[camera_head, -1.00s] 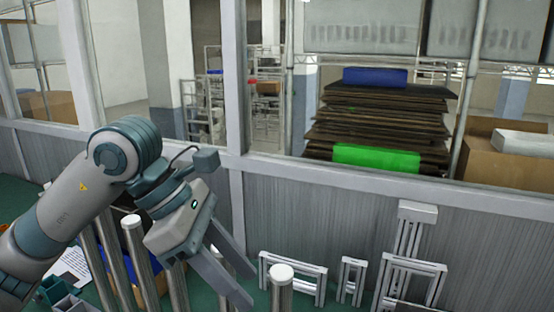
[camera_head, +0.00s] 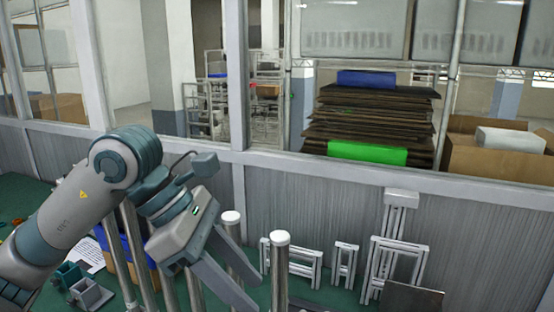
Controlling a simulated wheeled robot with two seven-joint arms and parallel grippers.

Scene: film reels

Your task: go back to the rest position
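My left gripper (camera_head: 222,285) comes in from the left on its grey and teal arm. Its two fingers point down and to the right, spread apart, with nothing seen between them. It is in front of several upright metal posts, and one white-topped post (camera_head: 281,262) stands just right of its fingers. Another white-topped post (camera_head: 232,225) shows behind the fingers. The lower ends of the posts are cut off or hidden. My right gripper is not in view.
Aluminium frames (camera_head: 395,262) stand against the grey panel wall (camera_head: 330,205) on the right. A dark plate (camera_head: 411,297) is at the bottom right.

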